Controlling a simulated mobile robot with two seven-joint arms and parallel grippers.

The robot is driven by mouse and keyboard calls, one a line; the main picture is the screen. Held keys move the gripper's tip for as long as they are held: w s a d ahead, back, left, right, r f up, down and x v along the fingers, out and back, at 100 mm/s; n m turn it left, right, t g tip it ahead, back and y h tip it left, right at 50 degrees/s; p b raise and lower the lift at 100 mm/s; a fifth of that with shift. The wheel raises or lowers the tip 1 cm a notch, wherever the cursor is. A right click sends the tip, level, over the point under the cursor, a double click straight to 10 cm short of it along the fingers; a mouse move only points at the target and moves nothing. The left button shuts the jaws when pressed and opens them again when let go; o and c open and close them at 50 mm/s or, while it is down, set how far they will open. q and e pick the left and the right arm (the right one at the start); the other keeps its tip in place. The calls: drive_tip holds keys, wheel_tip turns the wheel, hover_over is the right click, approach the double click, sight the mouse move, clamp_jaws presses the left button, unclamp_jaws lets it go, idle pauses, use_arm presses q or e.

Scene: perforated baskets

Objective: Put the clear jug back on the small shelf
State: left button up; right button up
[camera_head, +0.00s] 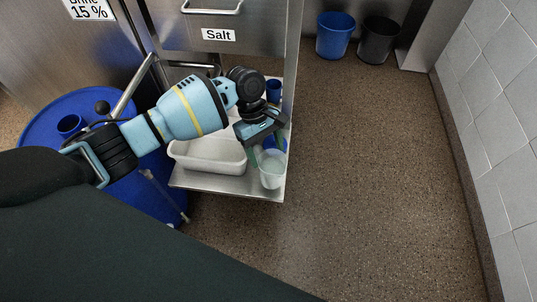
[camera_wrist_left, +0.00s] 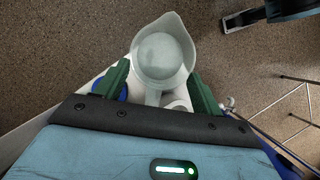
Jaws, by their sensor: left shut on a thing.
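The clear jug (camera_head: 272,172) is upright at the front right corner of the small metal shelf (camera_head: 235,184). My left gripper (camera_head: 267,146) reaches down to it from behind and is shut on its handle. In the left wrist view, the green fingers (camera_wrist_left: 158,92) lie on either side of the handle of the jug (camera_wrist_left: 163,52), and its open mouth faces the camera. I cannot tell whether its base touches the shelf. My right gripper is not in view.
A white tub (camera_head: 208,158) sits left of the jug on the shelf. A blue cup (camera_head: 273,90) stands farther back. A blue drum (camera_head: 62,112) is left of the shelf. Blue (camera_head: 336,36) and black (camera_head: 378,40) buckets stand at the back. The floor to the right is clear.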

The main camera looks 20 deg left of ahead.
sight(267, 152)
use_arm(q)
drive_tip(key=shift+w, duration=0.65)
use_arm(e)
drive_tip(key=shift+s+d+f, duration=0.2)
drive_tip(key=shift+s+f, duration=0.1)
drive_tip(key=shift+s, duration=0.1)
use_arm(q)
wheel_tip(267, 152, down, 4)
drive_tip(key=shift+r+b, duration=0.2)
drive_tip(key=shift+b, duration=0.8)
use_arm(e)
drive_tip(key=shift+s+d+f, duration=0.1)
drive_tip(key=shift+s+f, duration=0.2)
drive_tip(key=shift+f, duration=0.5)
use_arm(q)
drive_tip(key=o, duration=1.3)
drive_tip(key=shift+f, duration=0.1)
drive_tip(key=o, duration=0.4)
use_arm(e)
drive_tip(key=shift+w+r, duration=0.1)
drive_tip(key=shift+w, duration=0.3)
